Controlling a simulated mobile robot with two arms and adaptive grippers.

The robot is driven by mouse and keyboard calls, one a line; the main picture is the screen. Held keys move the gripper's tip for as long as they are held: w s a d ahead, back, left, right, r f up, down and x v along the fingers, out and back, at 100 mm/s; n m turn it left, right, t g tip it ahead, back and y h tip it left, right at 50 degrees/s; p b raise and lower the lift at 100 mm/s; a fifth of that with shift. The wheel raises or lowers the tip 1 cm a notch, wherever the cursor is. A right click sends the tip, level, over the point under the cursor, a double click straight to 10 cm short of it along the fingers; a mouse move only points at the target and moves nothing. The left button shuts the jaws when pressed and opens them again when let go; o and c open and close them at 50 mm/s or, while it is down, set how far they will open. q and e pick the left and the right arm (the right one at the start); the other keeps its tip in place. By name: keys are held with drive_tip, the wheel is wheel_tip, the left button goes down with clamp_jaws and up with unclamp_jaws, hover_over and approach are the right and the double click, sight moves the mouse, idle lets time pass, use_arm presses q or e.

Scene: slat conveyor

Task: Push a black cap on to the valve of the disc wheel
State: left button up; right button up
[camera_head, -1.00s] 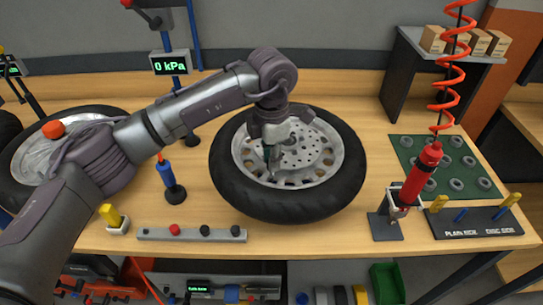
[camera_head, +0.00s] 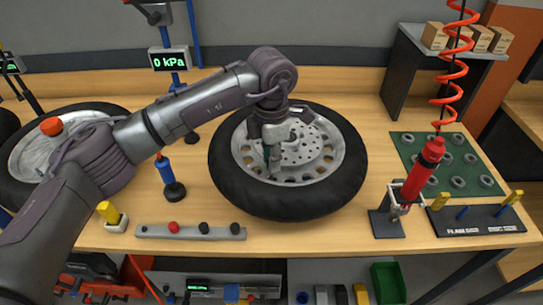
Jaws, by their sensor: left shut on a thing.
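The disc wheel (camera_head: 322,138), a silver perforated wheel in a black tyre (camera_head: 250,200), lies flat in the middle of the bench. My left gripper (camera_head: 272,168) points down over the front left part of its rim. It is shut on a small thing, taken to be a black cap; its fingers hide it. The valve is also hidden there, so I cannot tell whether cap and valve touch. My right gripper is out of view.
A red inflator (camera_head: 423,168) stands in a holder right of the wheel, with a coiled hose above. A blue tool (camera_head: 164,170) stands at left. A green mat (camera_head: 405,150) with rings and another wheel (camera_head: 40,155) flank the bench.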

use_arm(q)
drive_tip(key=shift+f, duration=0.25)
drive_tip(key=o, duration=0.8)
drive_tip(key=shift+r+p, duration=0.5)
drive_tip(key=shift+r, duration=0.8)
wheel_tip(320, 180, up, 8)
drive_tip(key=p, duration=0.3)
drive_tip(key=shift+r+p, duration=0.25)
drive_tip(key=shift+p, duration=0.05)
